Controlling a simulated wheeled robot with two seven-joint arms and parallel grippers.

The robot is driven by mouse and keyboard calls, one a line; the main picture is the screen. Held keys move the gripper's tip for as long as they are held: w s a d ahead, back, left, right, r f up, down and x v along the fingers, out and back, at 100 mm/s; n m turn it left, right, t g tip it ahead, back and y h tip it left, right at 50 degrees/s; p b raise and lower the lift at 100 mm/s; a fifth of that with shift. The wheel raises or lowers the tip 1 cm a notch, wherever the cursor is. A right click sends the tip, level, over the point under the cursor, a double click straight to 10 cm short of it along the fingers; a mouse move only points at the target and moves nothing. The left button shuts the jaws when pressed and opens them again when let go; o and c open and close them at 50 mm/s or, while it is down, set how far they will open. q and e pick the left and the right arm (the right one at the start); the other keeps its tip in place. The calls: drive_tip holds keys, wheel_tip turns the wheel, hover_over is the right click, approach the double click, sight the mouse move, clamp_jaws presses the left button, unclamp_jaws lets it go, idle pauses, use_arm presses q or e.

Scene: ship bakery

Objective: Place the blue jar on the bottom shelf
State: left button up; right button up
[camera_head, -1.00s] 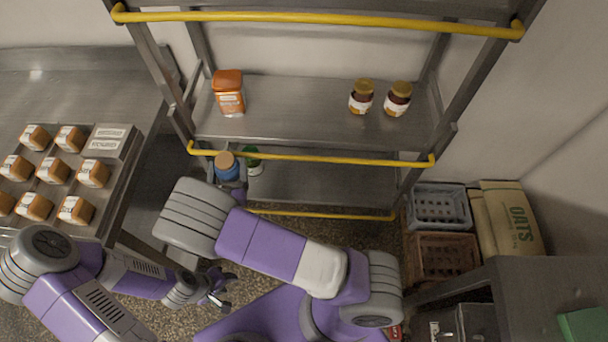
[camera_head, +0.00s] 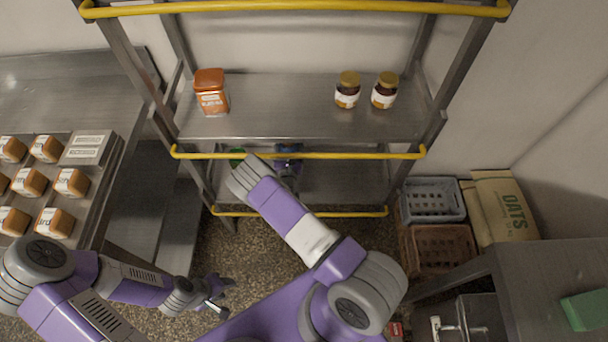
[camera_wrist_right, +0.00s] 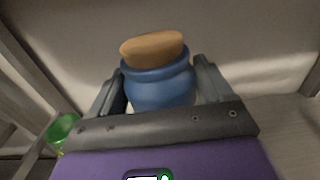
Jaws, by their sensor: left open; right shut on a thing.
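The blue jar (camera_wrist_right: 158,88) with a cork lid is upright between the fingers of my right gripper (camera_wrist_right: 160,82), which is shut on it. In the head view my right arm reaches into the rack over the bottom shelf (camera_head: 345,182), below the middle shelf. There the jar is mostly hidden behind the yellow rail and the shelf above. I cannot tell whether its base touches the shelf. My left gripper (camera_head: 222,298) is open and empty, low over the floor at the lower left.
Yellow rails (camera_head: 300,155) cross the rack front. The middle shelf holds an orange canister (camera_head: 211,92) and two brown jars (camera_head: 347,90). Crates (camera_head: 432,200) stand at right.

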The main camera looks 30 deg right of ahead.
drive_tip(key=s+d+f, duration=0.1)
drive_tip(key=d+f, duration=0.3)
drive_tip(key=d, duration=0.3)
drive_tip(key=shift+s+f+b, duration=0.15)
drive_tip(key=shift+f+b, duration=2.55)
drive_tip(key=shift+f, duration=2.2)
drive_tip(key=shift+r, duration=0.1)
drive_tip(key=o, duration=1.5)
drive_tip(key=shift+f, duration=0.25)
